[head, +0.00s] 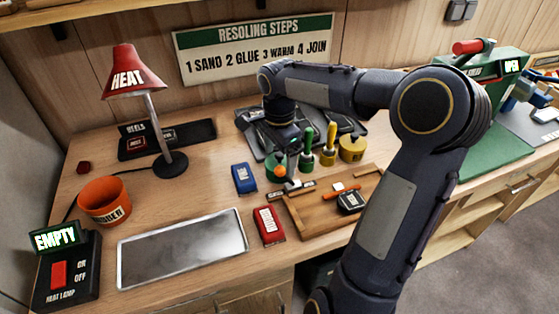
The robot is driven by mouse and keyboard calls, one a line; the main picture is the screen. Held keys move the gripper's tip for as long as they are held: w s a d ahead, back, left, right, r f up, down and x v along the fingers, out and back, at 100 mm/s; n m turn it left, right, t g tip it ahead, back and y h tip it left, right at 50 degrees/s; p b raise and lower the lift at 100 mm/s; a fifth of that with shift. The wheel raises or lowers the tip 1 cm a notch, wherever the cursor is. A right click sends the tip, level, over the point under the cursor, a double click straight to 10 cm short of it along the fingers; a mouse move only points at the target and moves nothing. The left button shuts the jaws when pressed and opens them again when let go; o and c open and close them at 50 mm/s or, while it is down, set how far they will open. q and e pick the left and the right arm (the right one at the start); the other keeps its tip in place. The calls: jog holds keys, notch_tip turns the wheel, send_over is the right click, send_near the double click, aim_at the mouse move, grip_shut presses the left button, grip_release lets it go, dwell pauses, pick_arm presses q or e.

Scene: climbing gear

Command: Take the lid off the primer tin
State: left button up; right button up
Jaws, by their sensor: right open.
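A green tin (274,174) stands on the bench below my right gripper, and a yellow tin (352,150) stands to its right. I cannot read a label on either, so I cannot tell for sure which is the primer tin. My right gripper (281,153) is open, pointing down close above the green tin; it hides much of the tin's top, and I cannot tell whether they touch. An orange knob (280,171) shows at the green tin's front. My left gripper is not in view.
Brushes with green (308,142) and yellow (328,138) handles stand close right of the gripper. A wooden tray (315,222) with tools lies in front. Blue (244,178) and red (269,225) blocks, a metal tray (180,248) and a red lamp (133,80) are left.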

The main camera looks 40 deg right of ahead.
jog(key=shift+c, duration=0.2)
jog(key=c, duration=0.7)
